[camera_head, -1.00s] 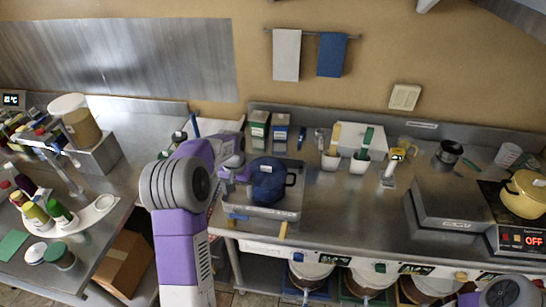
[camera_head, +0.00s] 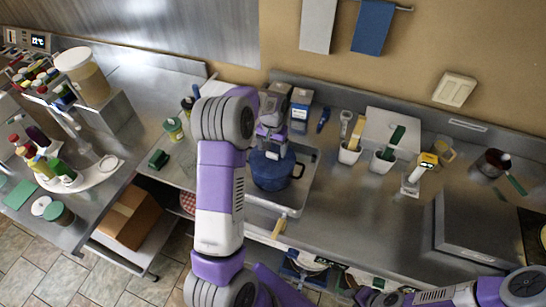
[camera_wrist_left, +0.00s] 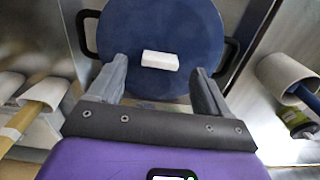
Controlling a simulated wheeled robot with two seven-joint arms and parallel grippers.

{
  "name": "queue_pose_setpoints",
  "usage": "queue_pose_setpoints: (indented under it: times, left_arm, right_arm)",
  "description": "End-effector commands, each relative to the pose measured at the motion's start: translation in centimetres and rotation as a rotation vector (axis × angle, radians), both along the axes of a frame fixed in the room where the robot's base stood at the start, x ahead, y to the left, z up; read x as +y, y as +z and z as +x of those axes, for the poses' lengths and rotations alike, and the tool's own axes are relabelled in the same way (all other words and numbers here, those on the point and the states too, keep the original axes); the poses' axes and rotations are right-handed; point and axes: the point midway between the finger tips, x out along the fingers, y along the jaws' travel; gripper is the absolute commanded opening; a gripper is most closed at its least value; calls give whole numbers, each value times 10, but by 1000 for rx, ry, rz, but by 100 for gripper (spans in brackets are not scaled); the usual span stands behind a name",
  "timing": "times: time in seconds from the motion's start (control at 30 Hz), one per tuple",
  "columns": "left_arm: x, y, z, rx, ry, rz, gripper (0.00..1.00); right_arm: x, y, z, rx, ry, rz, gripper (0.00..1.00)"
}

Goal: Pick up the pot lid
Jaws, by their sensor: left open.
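The dark blue pot lid (camera_wrist_left: 160,25) fills the top of the left wrist view, with a white block-shaped handle (camera_wrist_left: 160,60) at its middle. It covers the blue pot (camera_head: 276,175), whose black side handles show. The pot stands in a metal tray (camera_head: 300,192) on the counter. My left gripper (camera_wrist_left: 158,70) is open, its fingers on either side of the white handle with gaps. In the head view, my left gripper (camera_head: 271,142) is directly above the lid and hides part of it. My right arm shows low at the right; its jaw state is unclear.
Cartons (camera_head: 300,110) stand behind the pot. The counter's middle front is clear.

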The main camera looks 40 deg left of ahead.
Motion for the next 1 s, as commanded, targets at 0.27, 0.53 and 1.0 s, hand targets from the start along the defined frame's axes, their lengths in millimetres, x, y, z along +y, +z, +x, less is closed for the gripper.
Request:
queue_pose_setpoints:
  times: [0.27, 0.53, 1.0]
  left_arm:
    - [0, -26, -1, 0, 0, 0, 79]
    - [0, -26, -1, 0, 0, 0, 66]
    - [0, -26, -1, -1, 0, 0, 15]
  right_arm:
    - [0, 3, 0, -1, 0, 0, 43]
    - [0, 3, 0, 0, 0, 0, 43]
    - [0, 3, 0, 0, 0, 0, 43]
